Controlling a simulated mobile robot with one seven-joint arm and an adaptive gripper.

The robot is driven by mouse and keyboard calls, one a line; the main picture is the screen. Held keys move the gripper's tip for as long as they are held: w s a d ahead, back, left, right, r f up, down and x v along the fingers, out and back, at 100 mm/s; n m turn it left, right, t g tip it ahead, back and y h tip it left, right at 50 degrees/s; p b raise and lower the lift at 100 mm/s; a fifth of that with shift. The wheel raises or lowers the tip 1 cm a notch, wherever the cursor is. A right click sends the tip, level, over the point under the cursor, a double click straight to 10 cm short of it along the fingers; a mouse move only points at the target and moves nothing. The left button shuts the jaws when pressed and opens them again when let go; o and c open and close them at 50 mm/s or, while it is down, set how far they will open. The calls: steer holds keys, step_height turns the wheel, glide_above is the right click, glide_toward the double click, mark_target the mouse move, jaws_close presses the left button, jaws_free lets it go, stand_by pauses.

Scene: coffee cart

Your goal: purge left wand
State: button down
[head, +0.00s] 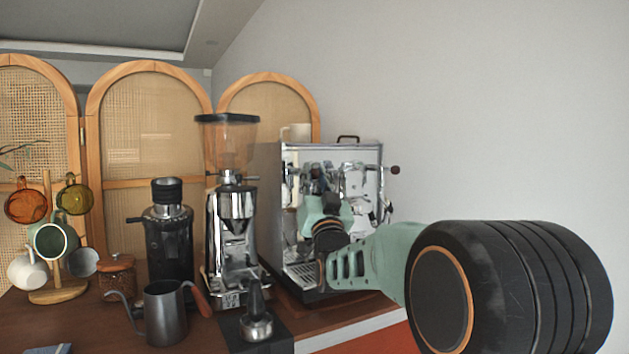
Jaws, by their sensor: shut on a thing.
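The espresso machine (366,153) is a chrome box at the right end of the wooden counter. My gripper (318,182) is at the machine's front, toward its left side. My green and black arm covers much of the front panel. The fingertips are small and dark here, closed at the left part of the panel. What they hold is hidden, and the left wand cannot be made out apart from the gripper. A dark-tipped lever (394,170) sticks out at the machine's right side. The drip tray (303,272) shows below my wrist.
A tall chrome grinder (232,225) stands close to the machine's left. A cup (298,131) sits on the machine.

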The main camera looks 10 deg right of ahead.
steer(key=c, duration=1.8)
jaws_free()
steer(key=shift+o, duration=0.2)
steer(key=v, duration=1.2)
